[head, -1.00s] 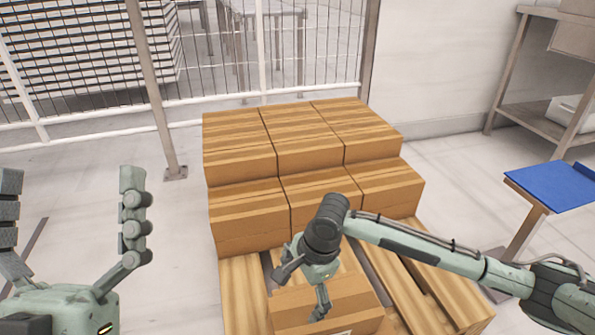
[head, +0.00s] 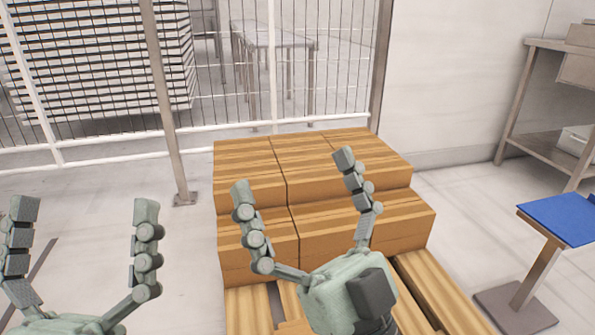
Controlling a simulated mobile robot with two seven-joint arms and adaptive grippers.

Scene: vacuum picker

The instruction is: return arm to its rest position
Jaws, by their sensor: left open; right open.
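My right gripper (head: 292,174) is raised in front of the stacked boxes, its two fingers spread wide and pointing up and away. Nothing is between its fingers. Its palm hides part of the pallet's near side. My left gripper (head: 84,211) is at the lower left, fingers also spread and pointing up, with nothing held. It is over bare floor, apart from the boxes.
Brown boxes (head: 250,153) stand in two stepped levels on a wooden pallet (head: 432,283). A blue-topped stand (head: 560,216) and a shelf (head: 560,110) are at the right. A mesh fence (head: 100,90) runs behind.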

